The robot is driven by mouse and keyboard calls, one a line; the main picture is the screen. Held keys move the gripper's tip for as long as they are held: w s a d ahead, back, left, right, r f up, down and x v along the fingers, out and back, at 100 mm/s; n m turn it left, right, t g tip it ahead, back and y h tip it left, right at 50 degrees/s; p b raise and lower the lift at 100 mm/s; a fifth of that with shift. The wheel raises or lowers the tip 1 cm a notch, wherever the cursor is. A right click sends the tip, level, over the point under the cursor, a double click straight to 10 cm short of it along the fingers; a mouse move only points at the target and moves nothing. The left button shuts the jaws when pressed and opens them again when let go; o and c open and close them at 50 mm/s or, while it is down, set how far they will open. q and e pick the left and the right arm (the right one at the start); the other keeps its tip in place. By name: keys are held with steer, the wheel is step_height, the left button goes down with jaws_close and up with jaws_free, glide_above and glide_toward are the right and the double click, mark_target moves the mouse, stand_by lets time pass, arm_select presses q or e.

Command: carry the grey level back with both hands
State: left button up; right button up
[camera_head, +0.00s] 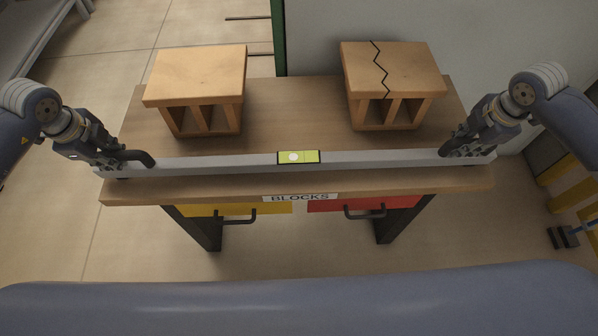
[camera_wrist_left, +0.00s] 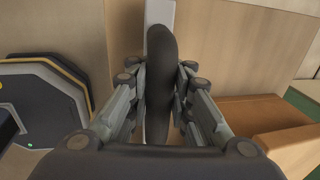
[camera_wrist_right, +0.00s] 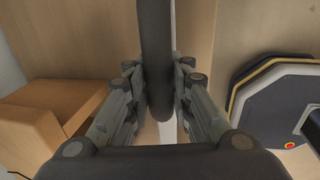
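The grey level (camera_head: 220,164) is a long bar with a yellow-green vial at its middle, running across the front part of the table (camera_head: 290,120). A dark handle shows near each end. My left gripper (camera_head: 122,158) is shut on the left handle, which stands between its fingers in the left wrist view (camera_wrist_left: 160,85). My right gripper (camera_head: 462,150) is shut on the right handle, also between its fingers in the right wrist view (camera_wrist_right: 157,70). The bar looks nearly straight across. I cannot tell whether it rests on the tabletop or hangs just above it.
Two hollow bricks stand behind the level: a plain one (camera_head: 198,80) at left and one with a black crack line (camera_head: 392,72) at right. Bare tabletop lies between them. Yellow (camera_head: 240,209) and red (camera_head: 360,205) drawer fronts are under the front edge. A wall is behind.

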arm_select(q)
steer(key=o, duration=0.5)
steer(key=shift+r, duration=0.15)
steer(key=shift+c, duration=0.2)
arm_select(e)
steer(key=o, duration=0.4)
steer(key=shift+r, duration=0.1)
steer(key=shift+r, duration=0.15)
arm_select(q)
step_height(320, 180, up, 12)
steer(key=s, duration=0.2)
steer(key=shift+s, duration=0.2)
arm_select(e)
steer(key=r, duration=0.3)
steer(key=s+r, duration=0.1)
steer(key=r, duration=0.3)
steer(key=s+r, duration=0.1)
steer(key=r, duration=0.3)
steer(key=shift+s+r, duration=0.2)
arm_select(q)
steer(key=shift+f, duration=0.2)
